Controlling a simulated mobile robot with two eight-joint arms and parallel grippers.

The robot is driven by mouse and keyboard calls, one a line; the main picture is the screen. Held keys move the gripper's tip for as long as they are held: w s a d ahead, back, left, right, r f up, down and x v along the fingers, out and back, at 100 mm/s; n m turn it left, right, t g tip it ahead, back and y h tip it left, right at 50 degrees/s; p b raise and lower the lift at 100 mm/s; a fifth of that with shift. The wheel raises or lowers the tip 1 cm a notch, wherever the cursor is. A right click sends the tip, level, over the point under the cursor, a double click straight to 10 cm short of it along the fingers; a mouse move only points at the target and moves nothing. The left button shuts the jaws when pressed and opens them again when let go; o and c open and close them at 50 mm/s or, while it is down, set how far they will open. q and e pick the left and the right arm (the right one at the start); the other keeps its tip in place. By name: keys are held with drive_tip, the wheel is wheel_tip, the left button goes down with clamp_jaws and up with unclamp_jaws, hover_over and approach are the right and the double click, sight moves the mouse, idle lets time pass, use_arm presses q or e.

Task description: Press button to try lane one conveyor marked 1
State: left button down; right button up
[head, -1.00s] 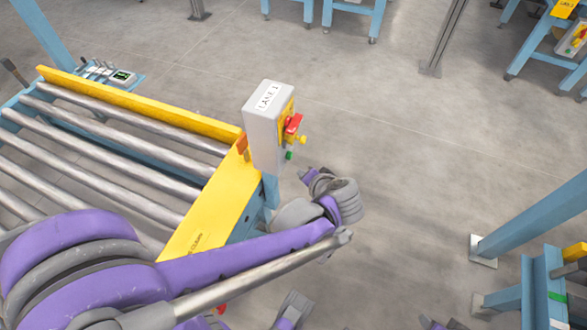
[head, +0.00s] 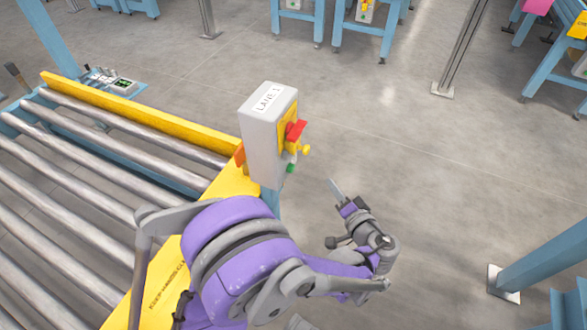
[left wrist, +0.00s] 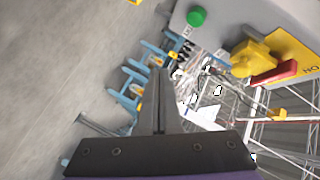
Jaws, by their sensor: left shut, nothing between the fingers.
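A grey control box (head: 266,140) labelled LANE 1 stands at the corner of the roller conveyor (head: 120,180). Its right face carries a red switch (head: 296,130) on a yellow plate, a yellow knob (head: 305,149) and a green button (head: 291,168). My left gripper (head: 336,188) is shut and empty, below and right of the green button, apart from the box. In the left wrist view the shut fingers (left wrist: 160,100) point upward, with the green button (left wrist: 196,16) above and slightly right. The yellow knob (left wrist: 250,58) and red switch (left wrist: 275,73) are farther right. My right gripper is not in view.
A yellow rail (head: 140,112) edges the conveyor. A small panel with a green display (head: 123,84) is at its far left corner. A blue post (head: 540,250) stands at right. Open concrete floor (head: 420,150) lies right of the box.

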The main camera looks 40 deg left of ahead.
use_arm(q)
drive_tip(key=s+a, duration=0.2)
drive_tip(key=a, duration=0.5)
drive_tip(key=shift+a, duration=0.4)
drive_tip(key=shift+a, duration=0.15)
idle(1.6)
drive_tip(key=shift+a, duration=0.25)
drive_tip(key=shift+s+a, duration=0.15)
drive_tip(key=shift+a, duration=0.35)
idle(0.9)
drive_tip(key=shift+d, duration=0.1)
drive_tip(key=shift+w+d, duration=0.2)
drive_tip(key=shift+d, duration=0.6)
drive_tip(key=d, duration=0.2)
drive_tip(key=w+d, duration=0.1)
drive_tip(key=d, duration=0.2)
drive_tip(key=shift+w, duration=0.1)
